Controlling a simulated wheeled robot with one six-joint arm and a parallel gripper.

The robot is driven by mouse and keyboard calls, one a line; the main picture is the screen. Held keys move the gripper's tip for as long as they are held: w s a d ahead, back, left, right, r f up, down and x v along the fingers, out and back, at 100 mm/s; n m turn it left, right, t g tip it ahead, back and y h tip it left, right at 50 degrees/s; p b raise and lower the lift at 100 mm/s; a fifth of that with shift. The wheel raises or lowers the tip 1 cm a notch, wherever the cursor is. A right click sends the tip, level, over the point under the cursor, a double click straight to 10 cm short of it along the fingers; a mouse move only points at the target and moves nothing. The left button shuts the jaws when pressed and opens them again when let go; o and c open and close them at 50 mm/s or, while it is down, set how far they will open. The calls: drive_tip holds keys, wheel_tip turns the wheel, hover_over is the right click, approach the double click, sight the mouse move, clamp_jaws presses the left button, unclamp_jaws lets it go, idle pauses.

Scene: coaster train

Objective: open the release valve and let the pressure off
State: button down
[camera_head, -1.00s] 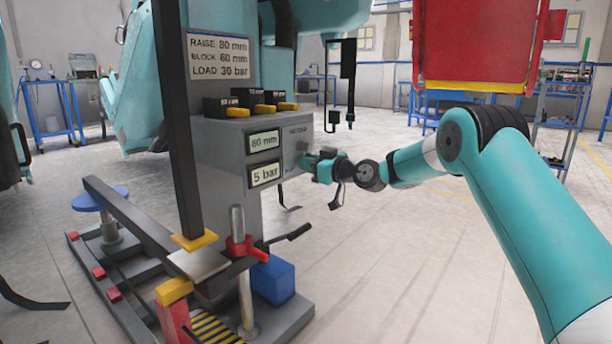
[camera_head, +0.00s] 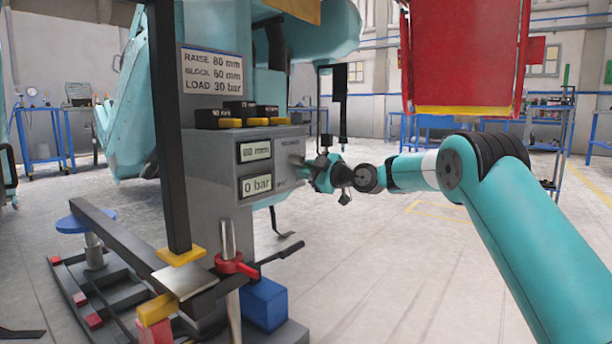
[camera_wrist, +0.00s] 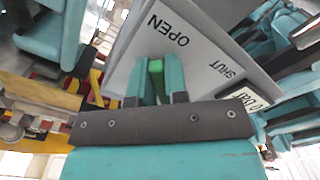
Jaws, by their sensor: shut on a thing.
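My gripper (camera_head: 306,164) is at the right side of the grey console (camera_head: 214,150). It also shows in the wrist view (camera_wrist: 157,82), with its fingers shut on a green valve handle (camera_wrist: 156,67). The handle lies on a grey plate (camera_wrist: 205,58) lettered OPEN and SHUT, and its visible end points toward OPEN. Most of the handle is hidden between the fingers. On the console front, the lower display (camera_head: 257,186) reads 0 bar. The upper display (camera_head: 254,151) appears to read 60 mm.
A sign (camera_head: 211,73) above lists raise 80 mm, block 60 mm, load 30 bar. Several black boxes with yellow fronts sit on the console top. A blue block (camera_head: 265,304) and a red-collared post (camera_head: 228,265) stand at the base.

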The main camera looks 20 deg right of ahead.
idle(0.4)
drive_tip(key=c, duration=1.1)
unclamp_jaws()
drive_tip(key=shift+c, duration=0.2)
drive_tip(key=p+v, duration=0.4)
drive_tip(key=v, duration=1.3)
drive_tip(key=shift+s+d+p, duration=0.15)
drive_tip(key=shift+s+p, duration=0.05)
drive_tip(key=shift+p, duration=0.15)
drive_tip(key=shift+r, duration=0.15)
